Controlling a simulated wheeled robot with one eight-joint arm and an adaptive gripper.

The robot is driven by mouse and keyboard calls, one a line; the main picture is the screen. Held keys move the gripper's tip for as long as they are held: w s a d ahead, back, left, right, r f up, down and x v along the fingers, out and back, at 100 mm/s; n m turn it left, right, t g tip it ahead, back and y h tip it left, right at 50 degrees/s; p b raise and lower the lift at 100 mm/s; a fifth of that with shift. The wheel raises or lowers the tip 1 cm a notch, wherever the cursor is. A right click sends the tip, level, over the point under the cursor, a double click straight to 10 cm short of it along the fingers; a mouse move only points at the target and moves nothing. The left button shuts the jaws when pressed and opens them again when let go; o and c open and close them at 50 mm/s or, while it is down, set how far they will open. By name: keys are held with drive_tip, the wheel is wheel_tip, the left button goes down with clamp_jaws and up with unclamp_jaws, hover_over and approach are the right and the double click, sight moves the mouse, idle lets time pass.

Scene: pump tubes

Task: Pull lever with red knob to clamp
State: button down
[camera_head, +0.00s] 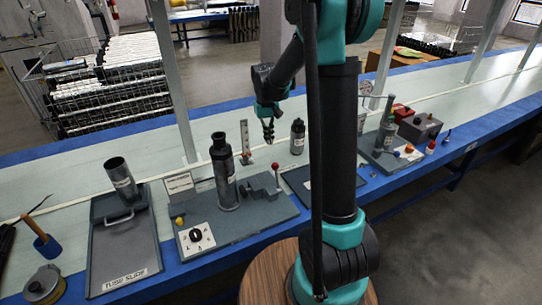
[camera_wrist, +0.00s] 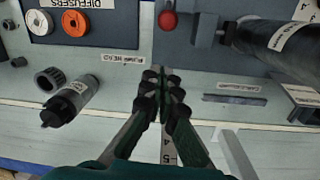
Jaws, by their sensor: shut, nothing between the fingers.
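The lever's red knob (camera_head: 275,166) stands upright beside a grey clamp block (camera_head: 262,188) on the dark fixture plate, right of the tall black pump tube (camera_head: 224,170). In the wrist view the red knob (camera_wrist: 168,20) is at the top, slightly right of centre, with the dark tube (camera_wrist: 285,40) to its right. My gripper (camera_head: 268,130) hangs above and behind the knob, clear of it. Its fingertips (camera_wrist: 160,78) are together and empty, pointing toward the knob with a gap between. The lever's stem is mostly hidden under the knob in the wrist view.
A white upright scale (camera_head: 245,138) stands close behind. The tube slide tray (camera_head: 101,262) is at left.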

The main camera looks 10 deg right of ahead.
drive_tip(key=shift+w+a, duration=0.2)
drive_tip(key=shift+w, duration=0.45)
drive_tip(key=shift+f, duration=0.1)
drive_tip(key=s+d+f, duration=0.1)
drive_tip(key=s+f, duration=0.3)
drive_tip(key=f, duration=0.4)
drive_tip(key=shift+f, duration=0.2)
drive_tip(key=shift+s+d, duration=0.1)
drive_tip(key=shift+d, duration=0.05)
